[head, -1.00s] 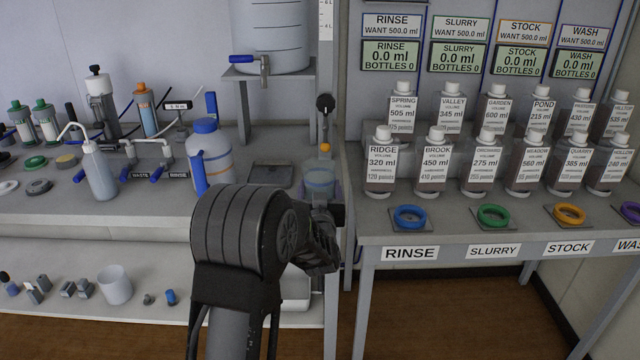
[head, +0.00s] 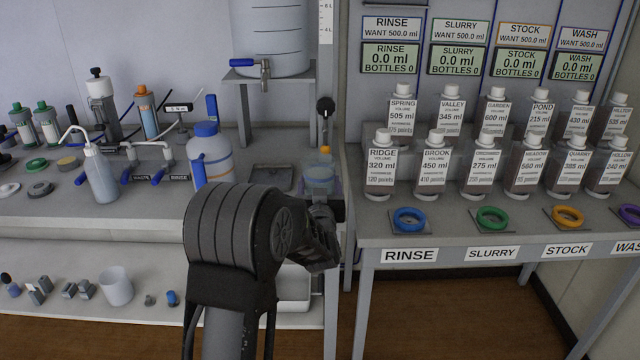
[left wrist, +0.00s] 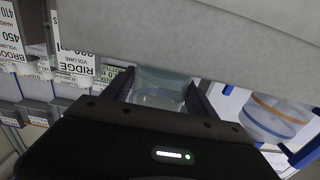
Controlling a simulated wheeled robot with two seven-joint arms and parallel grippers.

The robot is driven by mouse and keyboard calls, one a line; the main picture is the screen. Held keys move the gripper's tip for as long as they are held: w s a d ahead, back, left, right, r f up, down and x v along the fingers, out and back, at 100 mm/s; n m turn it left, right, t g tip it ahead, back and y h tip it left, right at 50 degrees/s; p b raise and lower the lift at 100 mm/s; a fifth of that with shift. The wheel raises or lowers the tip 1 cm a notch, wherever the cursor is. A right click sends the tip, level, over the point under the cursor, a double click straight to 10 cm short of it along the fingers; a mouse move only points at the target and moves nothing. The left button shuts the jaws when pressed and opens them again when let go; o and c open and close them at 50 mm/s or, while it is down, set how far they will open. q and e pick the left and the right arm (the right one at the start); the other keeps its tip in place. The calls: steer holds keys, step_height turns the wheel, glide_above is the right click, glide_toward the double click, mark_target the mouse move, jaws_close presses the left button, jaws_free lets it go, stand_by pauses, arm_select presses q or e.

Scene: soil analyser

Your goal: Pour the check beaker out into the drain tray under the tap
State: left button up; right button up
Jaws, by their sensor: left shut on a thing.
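The check beaker (left wrist: 158,88) is a clear vessel held between the two dark fingers of my left gripper (left wrist: 155,98) in the left wrist view. In the head view the beaker (head: 319,176) shows bluish just beyond my left arm, which hides much of the gripper. It is at the right end of the left bench, in front of a post with an orange-topped part. The drain tray (head: 272,178) is a flat dark tray on the bench to the left of the beaker. The tap (head: 264,68) is above it on the large tank. My right gripper is not in view.
A blue-lidded jug (head: 210,155) stands left of the tray. A wash bottle (head: 101,175) is farther left. The right table holds two rows of labelled bottles (head: 380,165) and coloured rings (head: 409,218) close to my left gripper's right.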

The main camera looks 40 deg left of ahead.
arm_select(q)
steer(key=shift+r, duration=0.5)
